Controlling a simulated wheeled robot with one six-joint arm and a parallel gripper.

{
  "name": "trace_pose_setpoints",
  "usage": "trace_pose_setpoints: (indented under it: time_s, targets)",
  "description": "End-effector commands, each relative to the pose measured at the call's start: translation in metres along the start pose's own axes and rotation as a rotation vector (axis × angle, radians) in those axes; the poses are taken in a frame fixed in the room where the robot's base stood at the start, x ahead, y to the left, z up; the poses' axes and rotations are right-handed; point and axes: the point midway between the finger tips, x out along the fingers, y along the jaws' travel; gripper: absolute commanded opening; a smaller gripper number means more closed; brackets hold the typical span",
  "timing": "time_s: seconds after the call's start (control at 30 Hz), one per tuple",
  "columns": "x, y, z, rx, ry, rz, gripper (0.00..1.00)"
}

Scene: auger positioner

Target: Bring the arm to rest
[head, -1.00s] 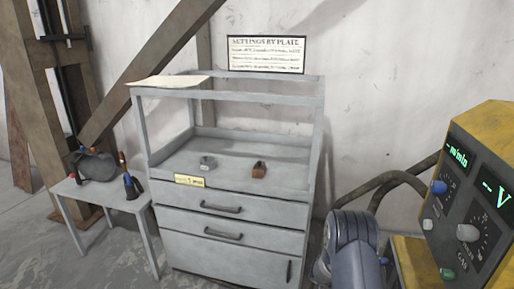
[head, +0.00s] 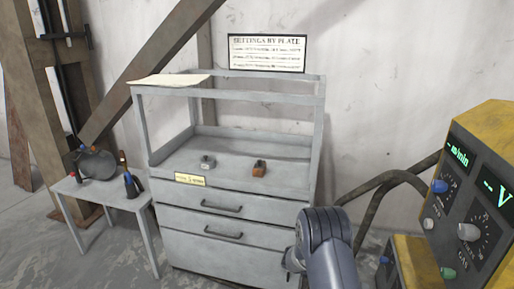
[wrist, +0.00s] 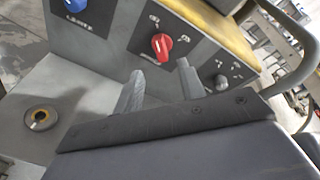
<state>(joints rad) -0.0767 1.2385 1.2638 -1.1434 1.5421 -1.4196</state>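My arm (head: 328,250) rises from the bottom of the head view, in front of the grey cabinet's right side and left of the yellow machine. The fingers are not clearly seen there. In the wrist view my gripper (wrist: 160,86) shows two grey fingers standing apart with nothing between them, so it is open and empty. Beyond the fingers is a grey panel with a red knob (wrist: 162,46) and a blue knob (wrist: 75,4). I cannot tell whether the fingers touch anything.
The grey cabinet (head: 236,236) holds two small blocks on its shelf. A yellow machine (head: 487,125) with dials and green displays stands at right, a thick hose (head: 385,182) beside it. A small table (head: 105,195) with a rounded object and tools stands left. Open floor shows lower left.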

Motion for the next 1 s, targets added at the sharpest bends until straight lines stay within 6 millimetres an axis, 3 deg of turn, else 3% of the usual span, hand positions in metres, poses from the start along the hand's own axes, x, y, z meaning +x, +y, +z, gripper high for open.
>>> trace_pose_setpoints:
  time_s: [0.43,1.0]
  targets:
    - [0.094,-0.001,-0.001,0.0,0.004,-0.004,0.38]
    - [0.092,-0.003,-0.004,0.375,-0.076,0.074,0.38]
